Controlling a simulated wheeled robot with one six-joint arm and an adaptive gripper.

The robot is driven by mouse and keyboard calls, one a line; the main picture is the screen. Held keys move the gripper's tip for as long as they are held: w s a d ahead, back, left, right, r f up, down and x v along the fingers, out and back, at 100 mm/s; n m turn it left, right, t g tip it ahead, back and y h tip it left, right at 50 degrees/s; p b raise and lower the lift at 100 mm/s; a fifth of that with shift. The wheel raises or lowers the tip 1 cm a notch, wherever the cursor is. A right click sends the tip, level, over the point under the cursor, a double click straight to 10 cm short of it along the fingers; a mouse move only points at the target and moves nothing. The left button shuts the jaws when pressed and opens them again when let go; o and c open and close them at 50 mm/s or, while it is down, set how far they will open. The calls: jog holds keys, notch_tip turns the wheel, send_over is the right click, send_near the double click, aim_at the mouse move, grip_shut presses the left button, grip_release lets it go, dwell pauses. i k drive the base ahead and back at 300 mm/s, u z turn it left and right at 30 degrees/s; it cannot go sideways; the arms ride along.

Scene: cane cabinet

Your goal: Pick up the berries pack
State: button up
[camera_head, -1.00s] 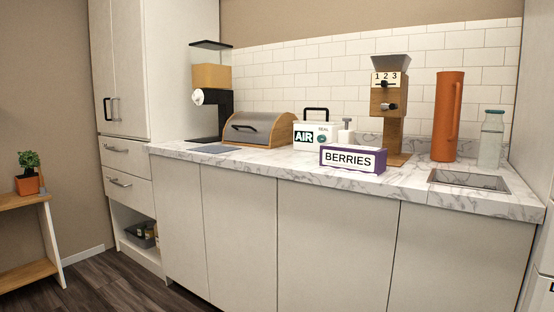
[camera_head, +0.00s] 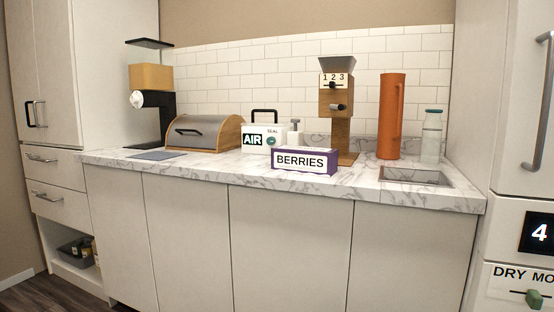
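The berries pack (camera_head: 304,161) is a purple box with a white label reading BERRIES. It sits upright near the front edge of the marble countertop (camera_head: 230,168), about the middle of the view. Its label faces me. My gripper is not in view.
Behind the pack stand an AIR SEAL box (camera_head: 264,139), a soap dispenser (camera_head: 295,134) and a wooden grinder (camera_head: 336,105). An orange pitcher (camera_head: 390,117), a glass bottle (camera_head: 431,138) and a sink (camera_head: 414,175) are to the right. A bread box (camera_head: 203,133) is left.

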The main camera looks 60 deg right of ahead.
aim_at(297, 159)
jog(key=z, duration=0.05)
jog(key=i, duration=2.25)
jog(key=z, duration=2.65)
